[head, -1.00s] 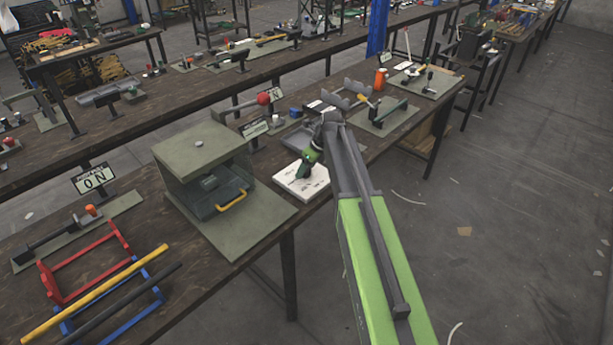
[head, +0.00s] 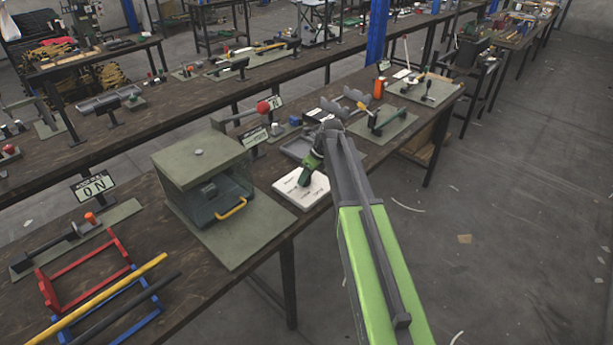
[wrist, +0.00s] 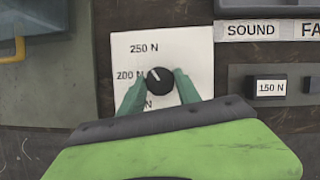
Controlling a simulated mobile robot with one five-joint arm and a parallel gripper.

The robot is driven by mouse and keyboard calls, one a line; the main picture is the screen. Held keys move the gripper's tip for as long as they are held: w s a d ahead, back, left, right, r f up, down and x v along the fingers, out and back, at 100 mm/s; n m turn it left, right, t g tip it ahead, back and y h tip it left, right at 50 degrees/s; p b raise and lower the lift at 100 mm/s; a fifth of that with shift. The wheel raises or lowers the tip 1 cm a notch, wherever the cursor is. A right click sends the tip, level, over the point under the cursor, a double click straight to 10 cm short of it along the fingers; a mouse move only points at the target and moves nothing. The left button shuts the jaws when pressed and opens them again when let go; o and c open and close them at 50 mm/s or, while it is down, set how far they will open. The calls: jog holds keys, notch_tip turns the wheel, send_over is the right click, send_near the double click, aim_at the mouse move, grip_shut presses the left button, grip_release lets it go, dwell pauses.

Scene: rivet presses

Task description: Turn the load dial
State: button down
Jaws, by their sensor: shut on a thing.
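The load dial (wrist: 160,82) is a round black knob with a pale pointer line, seen in the wrist view on a white plate (wrist: 200,48). The plate reads "250 N", "200 N" and a third, partly hidden label ending in N. The pointer line tilts up and to the left. My gripper (wrist: 160,88) has its two green fingers on either side of the knob, shut on it. In the head view my gripper (head: 304,180) points down at the white plate (head: 290,190), and the dial is hidden behind it.
A grey-green press box with a yellow handle (head: 231,209) stands left of the plate. To the right in the wrist view are a "SOUND" label (wrist: 250,30) and a grey tray with a "150 N" block (wrist: 271,88).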

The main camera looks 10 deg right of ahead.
jog(key=n, duration=0.2)
jog(key=n+g, duration=0.1)
jog(key=n+y, duration=0.1)
jog(key=n, duration=0.1)
jog(key=shift+w+d+n+g, duration=0.1)
jog(key=shift+w+n+g, duration=0.2)
jog(key=shift+g, duration=0.1)
jog(key=n+g, duration=0.2)
jog(key=n, duration=0.3)
jog(key=n+g, duration=0.1)
jog(key=n, duration=0.2)
jog(key=n+g, duration=0.1)
jog(key=n, duration=0.1)
jog(key=shift+w+n+h, duration=0.15)
jog(key=shift+n+h, duration=0.15)
jog(key=shift+n, duration=0.1)
jog(key=n, duration=0.2)
jog(key=n+g+h, duration=0.1)
jog(key=n, duration=0.2)
jog(key=shift+a+h, duration=0.2)
jog(key=shift+h, duration=0.1)
jog(key=c, duration=0.9)
grip_release()
